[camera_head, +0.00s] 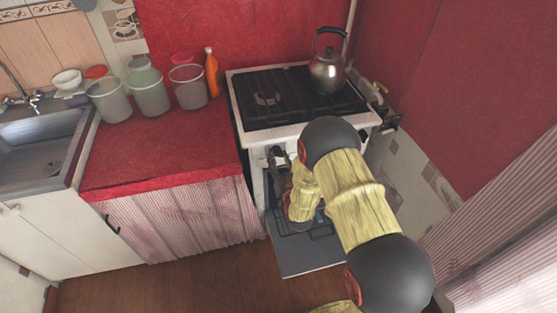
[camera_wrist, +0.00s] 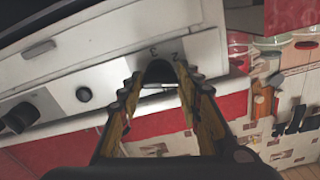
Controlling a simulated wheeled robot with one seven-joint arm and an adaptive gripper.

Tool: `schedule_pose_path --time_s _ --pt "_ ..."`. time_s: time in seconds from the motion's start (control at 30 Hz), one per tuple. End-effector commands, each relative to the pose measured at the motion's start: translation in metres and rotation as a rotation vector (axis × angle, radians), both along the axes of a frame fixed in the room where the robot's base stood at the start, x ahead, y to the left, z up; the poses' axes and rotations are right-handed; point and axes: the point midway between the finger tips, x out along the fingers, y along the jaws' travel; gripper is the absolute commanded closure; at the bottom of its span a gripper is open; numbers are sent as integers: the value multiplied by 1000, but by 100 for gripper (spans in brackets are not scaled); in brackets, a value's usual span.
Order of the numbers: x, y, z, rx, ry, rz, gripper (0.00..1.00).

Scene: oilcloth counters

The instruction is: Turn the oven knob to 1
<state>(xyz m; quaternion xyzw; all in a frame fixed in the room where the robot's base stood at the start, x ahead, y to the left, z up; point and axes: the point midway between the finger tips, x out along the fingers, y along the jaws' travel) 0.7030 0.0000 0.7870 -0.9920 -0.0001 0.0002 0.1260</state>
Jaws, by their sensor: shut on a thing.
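The white stove (camera_head: 262,137) stands against the red wall in the head view, its oven door (camera_head: 303,262) open. My gripper (camera_head: 279,157) is at the left part of its front panel. In the wrist view my gripper (camera_wrist: 165,84) is shut on a dark knob (camera_wrist: 160,70), one finger on each side. The marks 3 and 2 show on the white panel (camera_wrist: 120,62) beside this knob. The fingers hide part of the knob, and I cannot tell its exact setting. My arm covers much of the stove front in the head view.
A small black knob (camera_wrist: 83,94) and a larger dark knob (camera_wrist: 20,117) sit farther left on the panel. A kettle (camera_head: 327,72) stands on the hob. An orange bottle (camera_head: 212,74) and several jars stand on the red counter (camera_head: 165,150). The wooden floor (camera_head: 180,285) is clear at front left.

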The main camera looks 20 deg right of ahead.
Motion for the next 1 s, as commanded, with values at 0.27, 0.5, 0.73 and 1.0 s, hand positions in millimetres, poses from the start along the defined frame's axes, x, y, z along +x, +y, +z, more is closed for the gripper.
schedule_pose_path --time_s 0.27,0.5,0.73,1.0 --pt "0 0 -1 174 0 0 91" --pt "0 0 0 250 -1 0 91" --pt "0 0 0 271 -1 0 91" --pt "0 0 1 271 -1 0 91"
